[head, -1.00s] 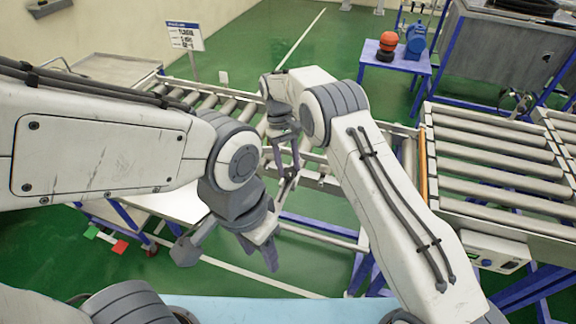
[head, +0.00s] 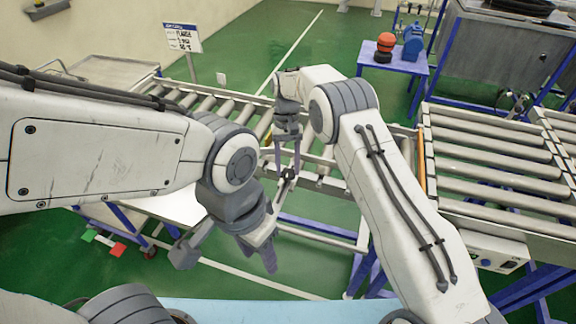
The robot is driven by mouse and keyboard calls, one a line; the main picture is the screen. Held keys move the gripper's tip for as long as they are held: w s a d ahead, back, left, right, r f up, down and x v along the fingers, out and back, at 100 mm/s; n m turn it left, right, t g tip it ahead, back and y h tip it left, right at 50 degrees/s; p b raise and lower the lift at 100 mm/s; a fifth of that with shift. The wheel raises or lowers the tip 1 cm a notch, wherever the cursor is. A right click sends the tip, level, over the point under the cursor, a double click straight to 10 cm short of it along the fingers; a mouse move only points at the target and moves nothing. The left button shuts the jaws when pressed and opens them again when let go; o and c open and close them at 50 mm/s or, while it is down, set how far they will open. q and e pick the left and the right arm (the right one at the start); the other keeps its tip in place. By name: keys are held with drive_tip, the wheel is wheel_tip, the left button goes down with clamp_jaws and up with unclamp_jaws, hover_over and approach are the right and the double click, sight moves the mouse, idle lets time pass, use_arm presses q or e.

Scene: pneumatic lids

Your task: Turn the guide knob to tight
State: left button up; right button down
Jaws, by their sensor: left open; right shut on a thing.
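The guide knob (head: 288,174) is a small dark piece with lighter metal, at the near side rail of the roller conveyor (head: 325,184). My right gripper (head: 287,168) points down over it, with one finger on each side, and is shut on it. The fingers hide part of the knob, and no tight mark on it can be read. My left gripper (head: 228,258) is open and empty, low in the picture, in front of the conveyor and apart from it. Its fingers are spread wide.
A second roller conveyor (head: 490,166) stands at the right, with a control box (head: 490,262) below it. A sign (head: 182,38) stands behind the conveyor. A blue table (head: 392,63) with orange and blue items is at the back.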

drive_tip(key=shift+c, duration=1.6)
unclamp_jaws()
drive_tip(key=shift+w+r, duration=0.1)
drive_tip(key=shift+r, duration=0.05)
drive_tip(key=b+v, duration=0.1)
drive_tip(key=v, duration=0.4)
drive_tip(key=shift+b, duration=0.3)
drive_tip(key=shift+p+v, duration=2.5)
drive_tip(key=shift+p, duration=3.2)
